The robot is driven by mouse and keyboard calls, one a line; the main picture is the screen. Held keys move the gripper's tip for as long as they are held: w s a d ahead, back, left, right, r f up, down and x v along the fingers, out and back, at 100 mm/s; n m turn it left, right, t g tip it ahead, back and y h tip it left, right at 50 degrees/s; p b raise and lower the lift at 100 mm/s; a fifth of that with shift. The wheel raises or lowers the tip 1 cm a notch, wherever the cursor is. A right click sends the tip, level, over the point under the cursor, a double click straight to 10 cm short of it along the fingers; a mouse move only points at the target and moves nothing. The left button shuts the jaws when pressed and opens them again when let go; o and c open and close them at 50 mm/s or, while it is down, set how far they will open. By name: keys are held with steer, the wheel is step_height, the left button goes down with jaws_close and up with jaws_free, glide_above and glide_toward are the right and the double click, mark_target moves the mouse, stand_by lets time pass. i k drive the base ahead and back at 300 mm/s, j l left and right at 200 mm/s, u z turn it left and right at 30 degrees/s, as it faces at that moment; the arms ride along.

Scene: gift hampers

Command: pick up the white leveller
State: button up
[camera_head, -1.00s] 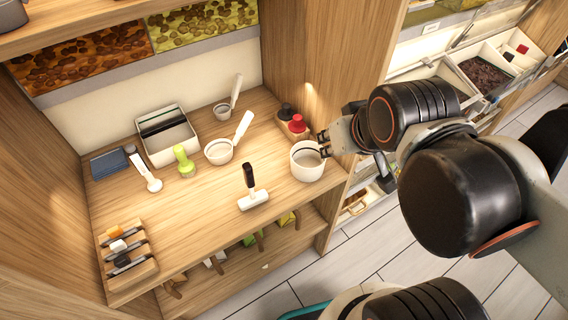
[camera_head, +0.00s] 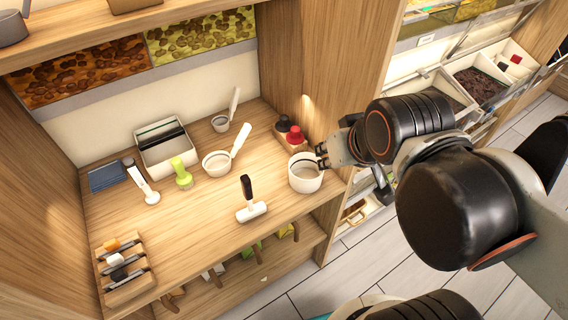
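A wooden rack (camera_head: 128,287) at the front left of the wooden counter holds three small pieces side by side, one orange, one white and one black. The white piece (camera_head: 115,260) sits in the middle slot and looks like the white leveller. A T-shaped tool (camera_head: 250,205) with a black handle and a white head also stands on the counter, near its front edge. My gripper (camera_head: 322,157) is far to the right of the rack, beside the rim of a white pot. Its two fingertips look apart, with nothing seen between them.
The white pot (camera_head: 305,180) stands at the counter's right end. Behind are red and black knobbed pieces (camera_head: 295,137), white-handled cups (camera_head: 217,164), a green tool (camera_head: 182,175), a white tool (camera_head: 143,187) and an open box (camera_head: 185,153). The counter between rack and T-shaped tool is clear.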

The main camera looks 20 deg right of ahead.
mark_target(250, 212)
steer(key=z, duration=1.65)
steer(key=k+u, duration=0.1)
steer(key=u, duration=2.15)
steer(key=j, duration=0.75)
steer(key=i+z, duration=0.05)
